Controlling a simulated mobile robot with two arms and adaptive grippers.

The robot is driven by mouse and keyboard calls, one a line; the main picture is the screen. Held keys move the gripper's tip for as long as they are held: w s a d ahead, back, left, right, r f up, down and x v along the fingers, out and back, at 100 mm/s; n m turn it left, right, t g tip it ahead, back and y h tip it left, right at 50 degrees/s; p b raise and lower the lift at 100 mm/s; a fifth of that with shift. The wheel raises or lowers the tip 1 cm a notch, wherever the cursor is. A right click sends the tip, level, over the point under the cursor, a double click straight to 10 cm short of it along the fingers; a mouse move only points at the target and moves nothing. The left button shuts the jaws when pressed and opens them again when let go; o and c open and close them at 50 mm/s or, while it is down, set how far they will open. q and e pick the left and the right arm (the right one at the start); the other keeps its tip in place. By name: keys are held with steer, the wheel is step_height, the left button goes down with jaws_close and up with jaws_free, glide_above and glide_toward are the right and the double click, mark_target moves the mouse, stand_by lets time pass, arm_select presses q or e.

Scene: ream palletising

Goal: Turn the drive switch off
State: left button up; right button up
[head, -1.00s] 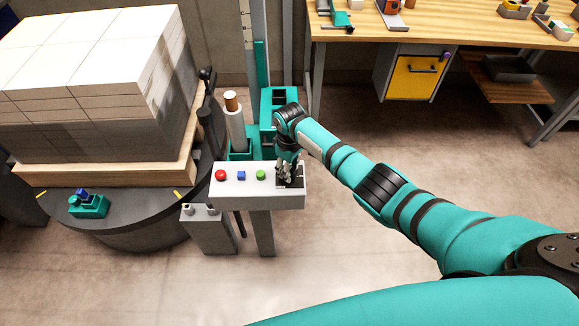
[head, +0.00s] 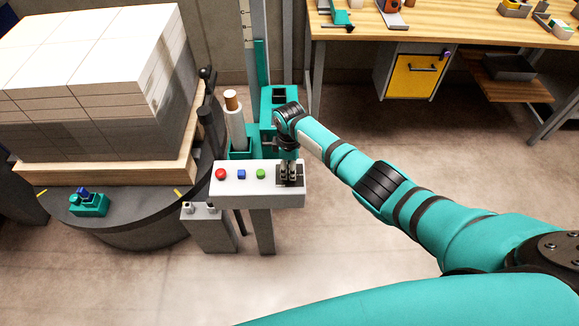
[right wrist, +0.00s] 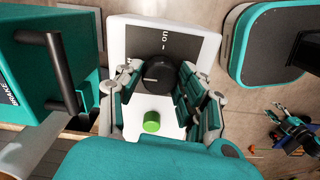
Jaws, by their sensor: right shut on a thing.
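The drive switch is a dark round knob (right wrist: 158,68) on a black plate with white lettering, seen in the right wrist view. The plate is at the right end of the white control box (head: 232,194). My right gripper (head: 289,177) points down at that plate, and its fingers are shut on the knob from both sides. A thin pale mark shows on the knob; its exact setting is hard to read. In the head view the fingers hide most of the knob. My left gripper is not in view.
A teal column (head: 278,98) stands behind the box. A pallet of reams (head: 90,120) is at left, a workbench (head: 470,40) at back right.

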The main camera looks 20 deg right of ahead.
stand_by(0.3)
steer(key=o, duration=1.1)
steer(key=shift+o, duration=0.2)
steer(key=shift+r, duration=0.1)
step_height(320, 180, up, 12)
